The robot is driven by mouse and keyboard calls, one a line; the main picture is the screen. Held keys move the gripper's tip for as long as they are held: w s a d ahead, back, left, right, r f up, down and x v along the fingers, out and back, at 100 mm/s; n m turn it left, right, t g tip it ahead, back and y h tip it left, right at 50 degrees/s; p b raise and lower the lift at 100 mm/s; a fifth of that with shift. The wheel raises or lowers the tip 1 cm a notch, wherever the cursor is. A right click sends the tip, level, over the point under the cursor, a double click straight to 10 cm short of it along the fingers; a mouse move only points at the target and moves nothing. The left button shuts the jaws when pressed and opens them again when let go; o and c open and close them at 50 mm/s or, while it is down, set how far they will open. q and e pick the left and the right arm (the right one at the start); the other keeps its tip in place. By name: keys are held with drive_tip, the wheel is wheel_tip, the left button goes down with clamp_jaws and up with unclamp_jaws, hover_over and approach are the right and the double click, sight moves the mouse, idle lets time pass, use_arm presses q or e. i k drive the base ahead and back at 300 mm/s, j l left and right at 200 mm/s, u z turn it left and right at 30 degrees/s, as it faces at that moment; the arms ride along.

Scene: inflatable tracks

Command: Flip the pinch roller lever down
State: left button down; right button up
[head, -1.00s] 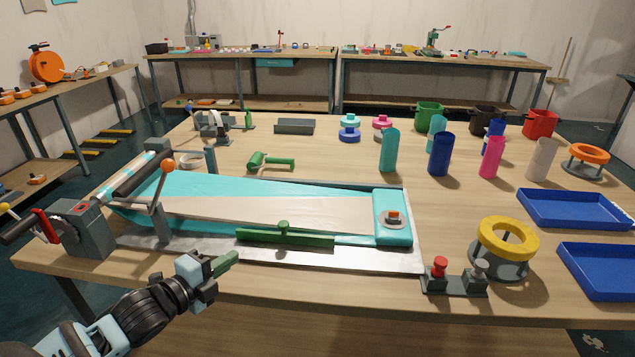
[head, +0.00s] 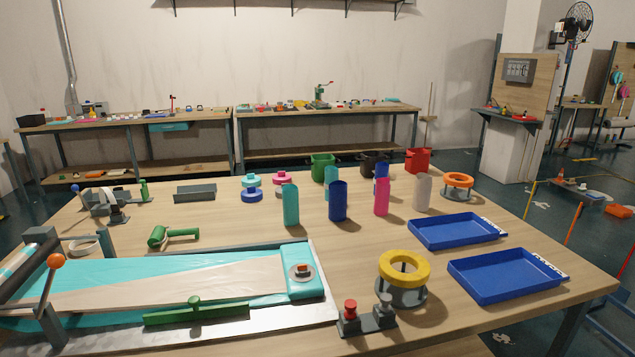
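The lever (head: 49,285) is a grey rod with an orange ball on top, at the left edge of the head view. It stands up, tilted, beside the dark roller (head: 22,268). The roller lies across the left end of the teal and beige track strip (head: 170,280), partly cut off by the picture's edge. I cannot tell whether the roller touches the strip. Neither of my grippers is in view now.
A green bar (head: 196,312) lies along the strip's front edge. A green hand roller (head: 172,235) lies behind it. A yellow ring on a stand (head: 404,270), a red-knobbed block (head: 350,313) and blue trays (head: 508,274) are to the right. Several coloured cylinders stand behind.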

sight(54, 261)
drive_tip(key=u, duration=1.6)
